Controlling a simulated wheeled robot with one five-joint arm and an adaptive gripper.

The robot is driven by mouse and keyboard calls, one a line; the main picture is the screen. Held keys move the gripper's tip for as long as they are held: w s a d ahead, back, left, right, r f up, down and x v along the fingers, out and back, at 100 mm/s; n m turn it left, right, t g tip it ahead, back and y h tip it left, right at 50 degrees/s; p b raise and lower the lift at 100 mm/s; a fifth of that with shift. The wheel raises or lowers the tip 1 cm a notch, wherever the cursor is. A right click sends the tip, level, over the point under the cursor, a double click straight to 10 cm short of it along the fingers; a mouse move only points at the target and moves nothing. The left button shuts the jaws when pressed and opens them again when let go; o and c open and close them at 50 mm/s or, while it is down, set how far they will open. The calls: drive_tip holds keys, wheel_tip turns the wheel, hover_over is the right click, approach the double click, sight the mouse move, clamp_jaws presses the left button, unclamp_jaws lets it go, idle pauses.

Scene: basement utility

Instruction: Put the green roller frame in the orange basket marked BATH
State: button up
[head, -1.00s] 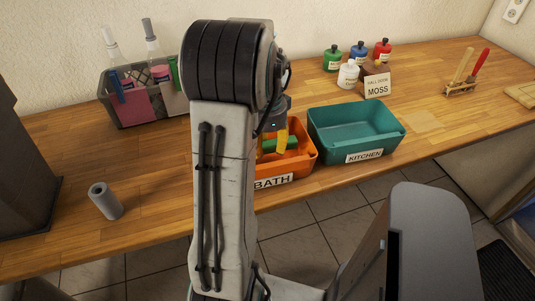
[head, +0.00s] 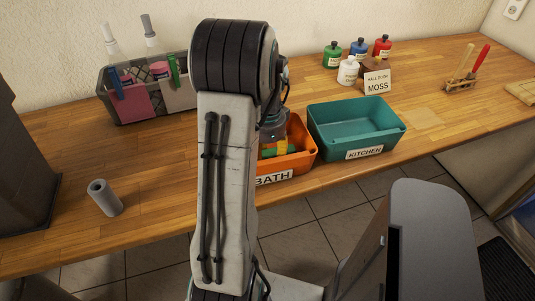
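The orange basket marked BATH (head: 300,163) stands at the table's front edge, its left part hidden behind my arm. My gripper (head: 270,145) points down into or just above this basket. Something green, likely the green roller frame (head: 283,146), shows at the gripper's end, inside the basket's outline, with a yellow-orange part beside it. It is small and partly hidden, so I cannot tell whether the fingers hold it or are apart from it.
A teal basket marked KITCHEN (head: 319,135) stands right of the orange one. A grey roller (head: 106,200) stands at the left. A grey bin (head: 122,117) with cloths and bottles is behind. Paint bottles, a MOSS card (head: 377,82) and brushes are at the back right.

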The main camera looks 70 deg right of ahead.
sight(268, 155)
drive_tip(key=o, duration=0.4)
drive_tip(key=shift+r, duration=0.1)
wheel_tip(268, 155, up, 12)
drive_tip(key=b, duration=0.2)
drive_tip(key=w+a+r+n, duration=0.1)
drive_tip(key=w+a+n, duration=0.55)
drive_tip(key=w, duration=0.25)
drive_tip(key=w+a+n+t+h, duration=0.1)
drive_tip(key=w+a+n, duration=0.6)
drive_tip(key=a, duration=0.5)
drive_tip(key=s+a+f+n+t, duration=0.1)
drive_tip(key=a+n, duration=0.4)
drive_tip(key=a, duration=0.1)
drive_tip(key=s+a+f+n+t, duration=0.1)
drive_tip(key=a+n, duration=0.4)
drive_tip(key=a, duration=0.1)
drive_tip(key=s+a+f+n+y, duration=0.1)
drive_tip(key=a+n, duration=0.5)
drive_tip(key=shift+a+f+t, duration=0.35)
drive_tip(key=shift+a+t, duration=0.05)
